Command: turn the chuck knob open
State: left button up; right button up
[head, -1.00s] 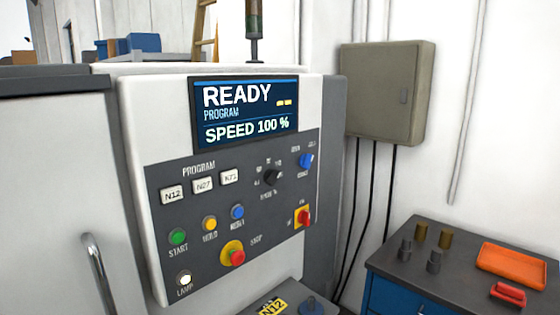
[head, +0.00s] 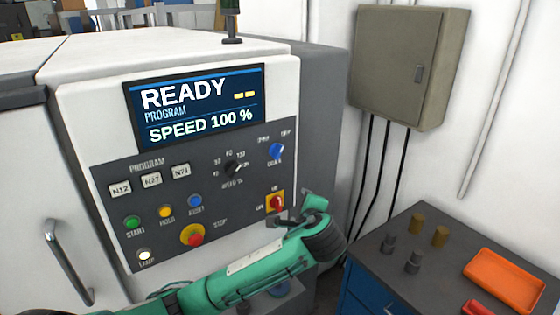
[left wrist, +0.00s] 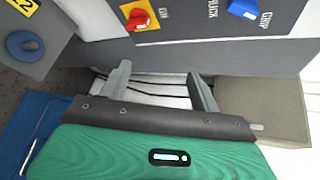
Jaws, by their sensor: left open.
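The chuck knob (head: 277,150) is a blue knob at the upper right of the dark control panel, with small lettering around it. It also shows in the left wrist view (left wrist: 243,9), at the top right, beside the lettering "HUCK". My left gripper (head: 302,208) is in front of the panel's lower right, below the chuck knob and close to the red switch. In the left wrist view its two fingers (left wrist: 158,72) are apart with nothing between them. The gripper is not touching the chuck knob. My right gripper is out of view.
A red switch on a yellow plate (head: 275,202) sits just below the chuck knob. A red stop button (head: 194,236) is lower left. A grey wall cabinet (head: 408,65) with cables is at right. A workbench (head: 372,268) holds an orange tray (head: 505,279) and small cylinders.

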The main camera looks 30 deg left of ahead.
aim_at(279, 153)
pick_arm(q)
notch_tip(279, 153, up, 12)
jog(key=s+a+f+y, duration=0.1)
jog(key=s+y, duration=0.1)
jog(key=y, duration=0.1)
jog(key=shift+t, duration=0.3)
jog(key=p+x, duration=0.2)
jog(key=x, duration=0.2)
jog(key=p+x, duration=0.2)
jog(key=x, duration=0.2)
jog(key=p+x, duration=0.2)
jog(key=x, duration=0.2)
jog(key=shift+w+a+r, duration=0.2)
jog(key=shift+w+a, duration=0.05)
jog(key=shift+w, duration=0.05)
jog(key=shift+w+a+f+p, duration=0.3)
jog(key=shift+w+a+p, duration=0.1)
jog(key=shift+w+a, duration=0.05)
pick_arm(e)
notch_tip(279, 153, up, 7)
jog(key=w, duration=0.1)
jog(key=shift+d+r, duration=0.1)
